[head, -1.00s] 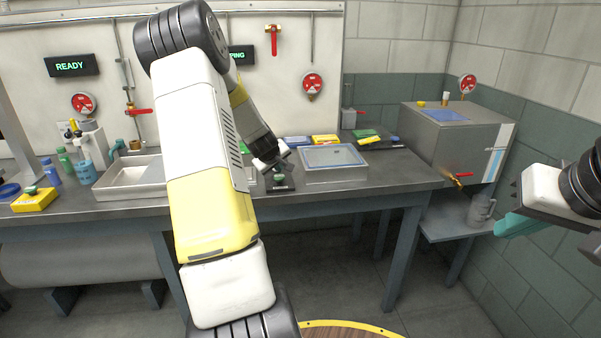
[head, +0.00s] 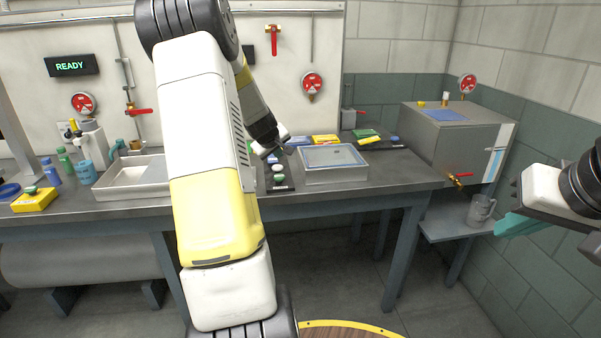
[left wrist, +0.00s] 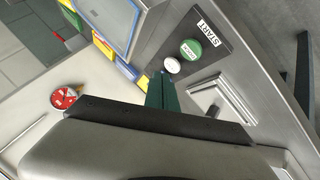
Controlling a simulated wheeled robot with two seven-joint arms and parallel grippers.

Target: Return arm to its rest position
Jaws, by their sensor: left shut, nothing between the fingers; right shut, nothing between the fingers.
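My left arm reaches up and over the bench in the head view. Its gripper (head: 280,152) is shut and empty, just behind and above a black START panel (head: 282,187) with a green button and a pale one. In the left wrist view the dark green fingers (left wrist: 162,92) are together, with the white button (left wrist: 172,65) and green button (left wrist: 190,48) just beyond their tips. I see no contact with the panel. My right gripper (head: 515,225) is at the right edge with its teal fingers closed, apart from the bench.
A tray with a blue-edged top (head: 333,175) stands right of the panel. An open metal tray (head: 130,190) stands left of my arm. A grey chamber (head: 458,140) and a mug (head: 480,210) are at the right. The READY sign (head: 70,65) is lit. Open floor lies in front of the bench.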

